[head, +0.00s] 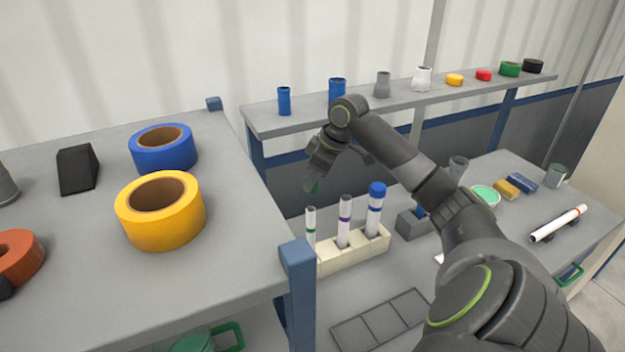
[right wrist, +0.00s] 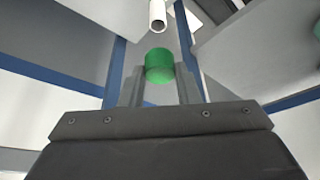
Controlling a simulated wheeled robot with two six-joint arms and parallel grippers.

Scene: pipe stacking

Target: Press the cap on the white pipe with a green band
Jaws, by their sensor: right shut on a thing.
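The white pipe with a green band (head: 310,226) stands upright in the left slot of the cream rack (head: 352,257), its top end uncapped. In the right wrist view a white pipe end (right wrist: 157,14) shows beyond the fingertips; its band is not visible there. My right gripper (head: 314,186) is shut on a green cap (right wrist: 159,66), held above the green-banded pipe and apart from it. The cap shows only as a small green patch in the head view (head: 316,187). My left gripper is not in view.
A purple-banded pipe (head: 345,222) and a blue-capped pipe (head: 375,210) stand in the same rack. Blue (head: 162,150) and yellow (head: 159,211) tape rolls lie on the left table. A shelf (head: 300,122) with several fittings and caps runs behind. A white pipe (head: 558,223) lies at right.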

